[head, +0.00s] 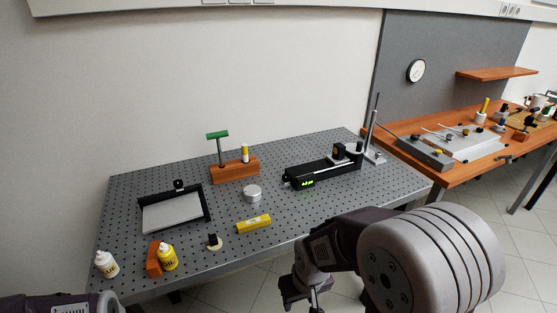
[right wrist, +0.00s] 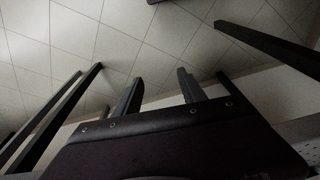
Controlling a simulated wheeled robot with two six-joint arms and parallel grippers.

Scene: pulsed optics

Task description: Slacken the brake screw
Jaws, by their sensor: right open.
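A black rail-like device (head: 325,173) with a small green-lit display stands on the perforated metal table (head: 300,210), with black parts on its right end. It may bear the brake screw, but the screw is too small to make out. A green T-handled tool (head: 217,136) and a yellow-handled tool (head: 245,153) stand upright in a wooden block (head: 234,171). My right gripper (head: 314,296) hangs in front of the table's front edge, apart from everything. In the right wrist view its two fingers (right wrist: 160,88) are spread with nothing between them. My left gripper is out of view.
A framed grey tray (head: 172,214), a silver disc (head: 252,193), a yellow bar (head: 254,224) and bottles (head: 168,257) stand on the table. A thin upright post (head: 374,125) stands at the back right corner. A wooden bench (head: 460,175) adjoins on the right.

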